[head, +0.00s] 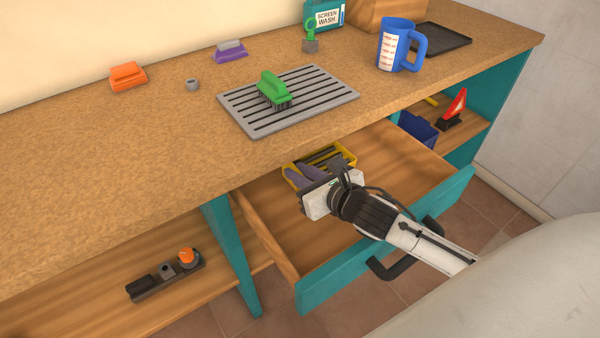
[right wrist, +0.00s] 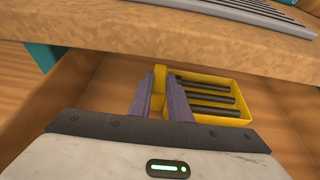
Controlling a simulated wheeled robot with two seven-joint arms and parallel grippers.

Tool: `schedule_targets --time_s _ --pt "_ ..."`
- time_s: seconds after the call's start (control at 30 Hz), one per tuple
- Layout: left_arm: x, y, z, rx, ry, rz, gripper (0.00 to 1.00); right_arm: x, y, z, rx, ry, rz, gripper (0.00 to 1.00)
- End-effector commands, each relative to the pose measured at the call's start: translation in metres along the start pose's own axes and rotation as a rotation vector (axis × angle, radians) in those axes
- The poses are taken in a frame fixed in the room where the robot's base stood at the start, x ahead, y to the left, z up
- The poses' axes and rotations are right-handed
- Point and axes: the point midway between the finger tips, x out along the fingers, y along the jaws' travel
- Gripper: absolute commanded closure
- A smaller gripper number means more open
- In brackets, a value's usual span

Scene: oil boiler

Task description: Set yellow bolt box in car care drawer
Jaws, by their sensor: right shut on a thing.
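The yellow bolt box (head: 342,156) is a shallow tray with several dark bolts lying in it. It is inside or just over the open drawer (head: 390,200), near the drawer's back; whether it touches the drawer floor cannot be told. In the right wrist view the purple-grey fingers (right wrist: 162,103) pinch the left end of the yellow box (right wrist: 247,91). My left gripper is out of view.
The wooden worktop (right wrist: 120,38) overhangs the drawer's back. On it are a grey grate (head: 325,95) with a green brush (head: 272,88), and a blue jug (head: 392,48). The drawer's right part is clear. A blue bin (head: 418,128) stands on the shelf beyond.

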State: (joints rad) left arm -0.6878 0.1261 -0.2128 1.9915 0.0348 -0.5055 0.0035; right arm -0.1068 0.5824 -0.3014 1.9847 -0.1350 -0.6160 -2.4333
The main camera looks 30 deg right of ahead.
Motion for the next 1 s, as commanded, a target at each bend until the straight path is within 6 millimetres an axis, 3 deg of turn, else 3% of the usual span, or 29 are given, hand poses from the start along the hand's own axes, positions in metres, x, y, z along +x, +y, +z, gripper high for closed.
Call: schedule_targets --time_s 0.17,0.2,0.3,0.67,0.77,1.0 --pt "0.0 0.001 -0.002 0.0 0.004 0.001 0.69 0.0 0.0 0.0 -0.002 -0.002 0.0 1.0" --pt "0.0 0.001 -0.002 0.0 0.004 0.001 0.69 0.0 0.0 -0.001 0.0 0.001 -0.001 0.78" --pt "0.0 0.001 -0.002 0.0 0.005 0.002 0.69 0.0 0.0 -0.001 0.0 0.0 -0.001 0.64" --pt "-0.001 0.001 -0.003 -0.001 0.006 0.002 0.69 -0.005 -0.001 0.0 -0.001 0.001 -0.001 0.64" --pt "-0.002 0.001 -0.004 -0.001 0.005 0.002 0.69 -0.018 -0.001 0.0 -0.003 0.002 -0.001 0.64" --pt "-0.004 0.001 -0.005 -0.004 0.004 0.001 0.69 -0.07 0.0 0.0 -0.003 0.004 0.001 0.64"
